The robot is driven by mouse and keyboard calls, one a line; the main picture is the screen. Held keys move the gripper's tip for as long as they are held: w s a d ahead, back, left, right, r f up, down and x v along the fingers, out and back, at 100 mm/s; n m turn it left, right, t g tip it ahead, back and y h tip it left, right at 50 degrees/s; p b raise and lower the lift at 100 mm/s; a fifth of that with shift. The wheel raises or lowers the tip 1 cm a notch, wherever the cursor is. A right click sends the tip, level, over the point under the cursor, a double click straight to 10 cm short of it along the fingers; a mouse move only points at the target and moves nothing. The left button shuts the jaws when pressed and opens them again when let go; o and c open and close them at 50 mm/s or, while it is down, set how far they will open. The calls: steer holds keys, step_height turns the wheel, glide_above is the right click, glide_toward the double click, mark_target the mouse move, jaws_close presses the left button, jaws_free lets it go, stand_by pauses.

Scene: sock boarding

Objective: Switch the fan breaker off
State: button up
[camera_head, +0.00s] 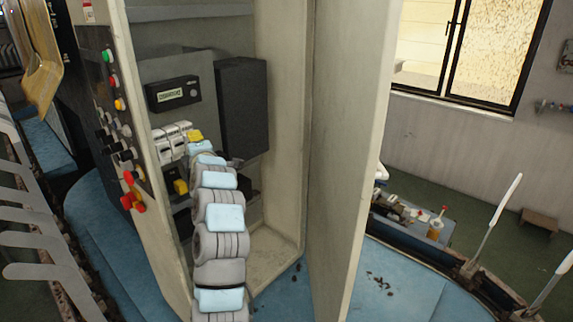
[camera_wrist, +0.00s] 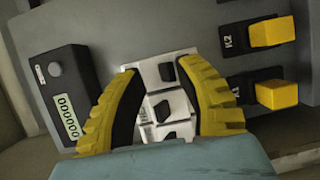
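A row of white breakers (camera_head: 170,140) with dark toggles sits inside the open electrical cabinet in the head view. In the wrist view the white breakers (camera_wrist: 168,100) show between the two yellow fingers of my gripper (camera_wrist: 157,68). The fingers are apart, with black inner pads, one on each side of the row. I cannot tell whether they touch it. The breaker labels are too small to read, so I cannot tell which is the fan breaker. In the head view my gripper (camera_head: 196,136) is at the right end of the row and its fingers are mostly hidden.
A black meter (camera_head: 173,94) is above the breakers; it is at left in the wrist view (camera_wrist: 63,98). Yellow blocks marked K2 (camera_wrist: 270,31) and K1 (camera_wrist: 277,95) are at right there. The cabinet door (camera_head: 350,150) stands open at right. A dark box (camera_head: 241,108) is inside.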

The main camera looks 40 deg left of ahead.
steer(key=shift+r+n+g+h+p, duration=0.35)
steer(key=shift+r+h+p, duration=0.6)
steer(key=shift+p, duration=3.05)
steer(key=h+p, duration=0.1)
steer(key=p, duration=0.3)
steer(key=n+h+p, duration=0.1)
steer(key=p, duration=0.3)
steer(key=shift+a+r+h, duration=0.1)
steer(key=shift+a+h, duration=0.1)
steer(key=shift+h, duration=0.05)
